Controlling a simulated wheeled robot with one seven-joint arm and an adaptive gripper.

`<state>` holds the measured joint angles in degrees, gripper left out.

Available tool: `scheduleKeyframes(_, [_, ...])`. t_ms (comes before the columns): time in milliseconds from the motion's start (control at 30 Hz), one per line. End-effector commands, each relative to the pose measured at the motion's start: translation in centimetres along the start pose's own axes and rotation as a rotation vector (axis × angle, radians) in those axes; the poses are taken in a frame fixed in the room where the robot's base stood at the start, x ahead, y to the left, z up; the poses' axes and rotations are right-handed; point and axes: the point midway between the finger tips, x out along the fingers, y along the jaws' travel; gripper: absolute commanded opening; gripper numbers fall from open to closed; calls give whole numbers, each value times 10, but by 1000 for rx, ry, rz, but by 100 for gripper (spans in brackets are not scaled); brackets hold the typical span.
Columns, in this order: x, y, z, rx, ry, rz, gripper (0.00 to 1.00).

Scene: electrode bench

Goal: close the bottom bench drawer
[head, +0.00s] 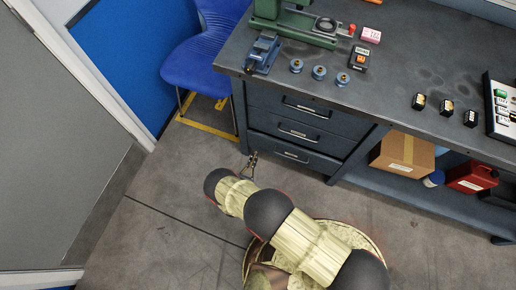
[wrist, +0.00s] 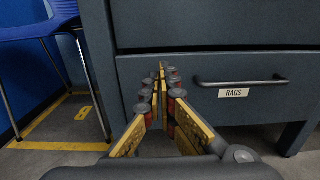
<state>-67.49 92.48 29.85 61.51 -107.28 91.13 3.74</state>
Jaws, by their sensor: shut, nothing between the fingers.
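The bottom bench drawer (head: 292,153) is the lowest of three dark grey drawers at the left end of the bench. In the wrist view its front (wrist: 290,98) has a dark bar handle (wrist: 240,81) and a label reading RAGS. The front looks about flush with the frame; I cannot tell whether a small gap remains. My gripper (wrist: 162,70) is shut and empty, its fingertips pointing at the left part of the drawer front, left of the handle. In the head view my gripper (head: 250,167) is low beside the drawer's left end. Contact is unclear.
A blue chair (head: 205,55) stands left of the bench, over yellow floor tape (head: 208,127). A cardboard box (head: 403,153) and a red can (head: 470,177) sit on the lower shelf to the right. The floor (head: 160,200) left of my arm is clear.

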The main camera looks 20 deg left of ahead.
Motion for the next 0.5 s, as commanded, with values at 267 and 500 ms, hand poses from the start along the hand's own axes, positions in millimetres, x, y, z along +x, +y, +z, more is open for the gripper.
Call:
scheduleKeyframes(267, [-42, 0, 0, -2, 0, 2, 0])
scheduleKeyframes(500, [-50, 17, 21, 27, -5, 2, 0])
